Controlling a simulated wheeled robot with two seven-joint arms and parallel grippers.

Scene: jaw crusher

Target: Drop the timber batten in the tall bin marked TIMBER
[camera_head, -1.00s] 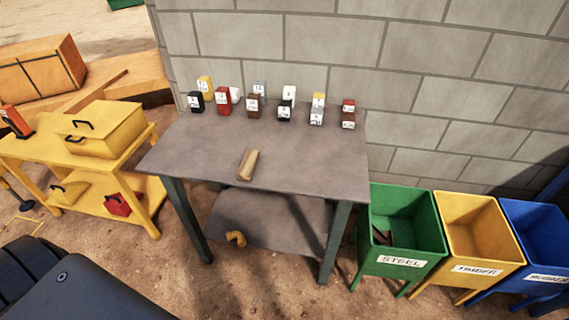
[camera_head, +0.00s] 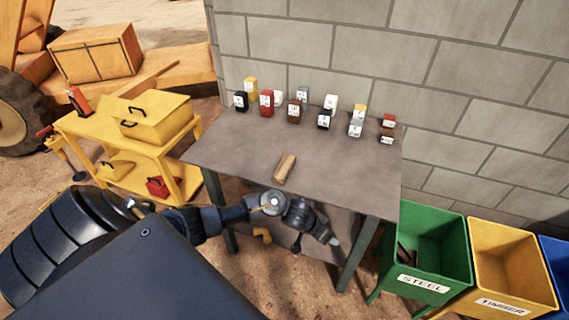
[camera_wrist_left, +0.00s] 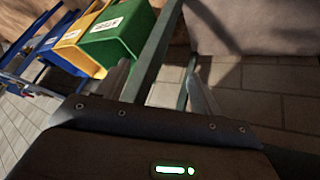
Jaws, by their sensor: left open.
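The timber batten (camera_head: 285,168) is a short light-brown block lying on the grey table near its front edge. The tall yellow bin marked TIMBER (camera_head: 512,262) stands to the right of the table, beyond the green bin. It also shows in the wrist view (camera_wrist_left: 80,35). My left gripper (camera_head: 334,241) is below and to the right of the batten in the picture, in front of the table's front edge. In the wrist view the left gripper's fingers (camera_wrist_left: 160,85) are apart, with nothing held. My right gripper is not in view.
The green STEEL bin (camera_head: 430,250) stands between the table (camera_head: 225,150) and the yellow bin; a blue bin (camera_head: 556,255) is at the right edge. Several small labelled blocks line the table's back. A yellow cart (camera_head: 95,135) is left. A table leg (camera_head: 358,255) stands near my left gripper.

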